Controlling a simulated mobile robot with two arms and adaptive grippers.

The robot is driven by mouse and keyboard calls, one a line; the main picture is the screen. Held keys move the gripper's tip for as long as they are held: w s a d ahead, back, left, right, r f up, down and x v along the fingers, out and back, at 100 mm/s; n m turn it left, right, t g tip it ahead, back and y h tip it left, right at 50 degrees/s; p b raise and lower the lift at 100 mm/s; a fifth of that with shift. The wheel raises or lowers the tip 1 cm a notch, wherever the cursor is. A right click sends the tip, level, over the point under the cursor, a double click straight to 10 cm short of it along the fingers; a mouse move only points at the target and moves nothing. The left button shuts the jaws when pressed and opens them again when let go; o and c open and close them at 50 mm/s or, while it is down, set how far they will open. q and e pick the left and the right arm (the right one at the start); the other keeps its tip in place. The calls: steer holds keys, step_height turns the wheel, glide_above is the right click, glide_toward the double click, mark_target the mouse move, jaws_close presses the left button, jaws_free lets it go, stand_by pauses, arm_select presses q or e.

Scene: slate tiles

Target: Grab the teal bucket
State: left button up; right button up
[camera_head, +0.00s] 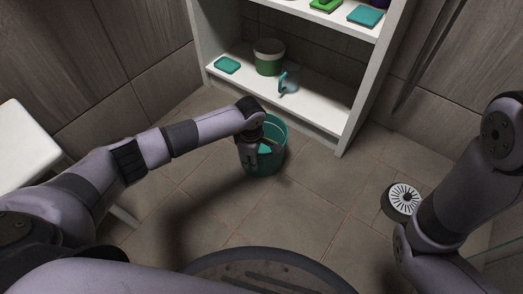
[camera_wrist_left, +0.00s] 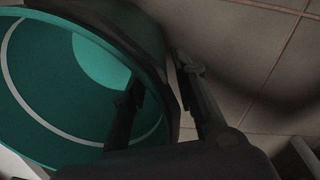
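The teal bucket (camera_head: 270,164) stands upright on the tiled floor in front of the white shelf unit. My left gripper (camera_head: 249,160) reaches down at the bucket's near left rim and covers part of it. In the left wrist view the bucket (camera_wrist_left: 50,85) fills the left side, with a pale ring inside. The left gripper (camera_wrist_left: 160,85) straddles the rim there: one finger is inside the bucket, the other outside, with a gap between them. The fingers look open, not closed on the wall. My right arm is at the right of the head view; its gripper is out of view.
The white shelf unit (camera_head: 347,123) stands behind the bucket. Its low shelf holds a green pot (camera_head: 268,60), a teal block (camera_head: 227,65) and a small teal-handled item (camera_head: 287,84). A white stool or table (camera_head: 25,140) is at left.

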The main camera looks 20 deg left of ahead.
arm_select(q)
jaws_close()
stand_by(0.8)
